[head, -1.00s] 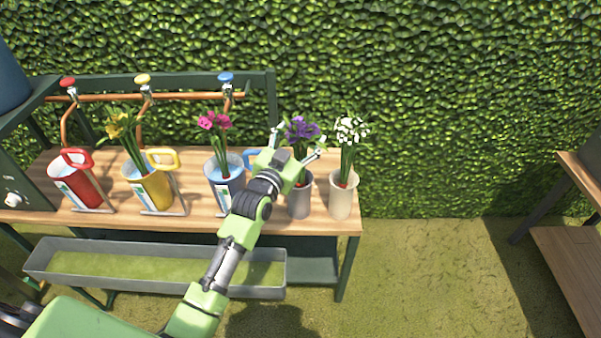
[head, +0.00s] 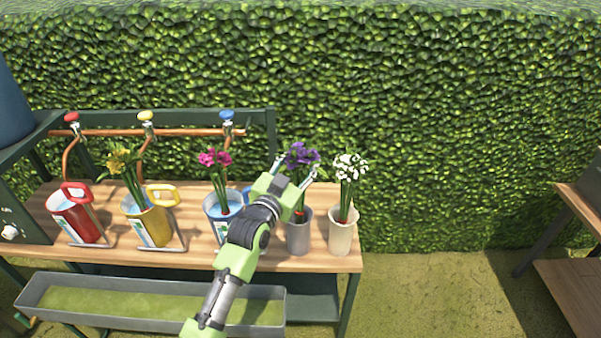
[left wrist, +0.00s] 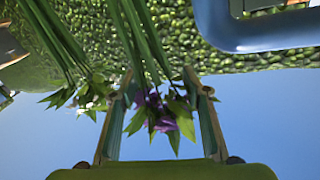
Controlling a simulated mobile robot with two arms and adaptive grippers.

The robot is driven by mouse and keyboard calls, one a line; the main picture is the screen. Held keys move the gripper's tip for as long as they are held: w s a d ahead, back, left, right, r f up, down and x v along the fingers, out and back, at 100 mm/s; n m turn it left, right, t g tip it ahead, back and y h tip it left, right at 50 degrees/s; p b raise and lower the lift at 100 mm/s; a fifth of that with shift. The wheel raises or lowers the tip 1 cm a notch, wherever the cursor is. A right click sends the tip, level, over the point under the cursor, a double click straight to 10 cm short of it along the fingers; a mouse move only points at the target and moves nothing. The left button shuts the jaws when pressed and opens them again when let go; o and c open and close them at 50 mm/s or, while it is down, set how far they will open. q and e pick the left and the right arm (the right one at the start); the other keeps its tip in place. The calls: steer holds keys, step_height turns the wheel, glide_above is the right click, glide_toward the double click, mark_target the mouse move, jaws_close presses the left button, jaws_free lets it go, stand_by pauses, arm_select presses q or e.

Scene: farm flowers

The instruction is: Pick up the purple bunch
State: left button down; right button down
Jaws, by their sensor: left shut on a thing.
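The purple bunch (head: 301,154) stands with its green stems down in a grey pot (head: 299,238) on the wooden bench. My left gripper (head: 295,169) is at the bunch, just below the flower heads, with a finger on either side. It is shut on the bunch. In the left wrist view, the purple flowers (left wrist: 163,124) and leaves show between the two fingers of my left gripper (left wrist: 158,76). The exact contact on the stems is hidden in the head view. My right gripper is not in view.
A white bunch (head: 349,168) in a cream pot (head: 342,238) stands close to the right. A blue can (head: 222,232) with pink flowers, a yellow can (head: 152,228) and a red can (head: 76,222) stand left. A trough (head: 150,305) sits below the bench front.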

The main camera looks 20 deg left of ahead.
arm_select(q)
step_height(320, 180, up, 15)
steer(key=shift+f, duration=0.15)
stand_by(0.4)
step_height(320, 180, up, 2)
steer(key=p, duration=0.2)
steer(key=shift+r+p, duration=0.25)
steer(key=shift+p, duration=0.1)
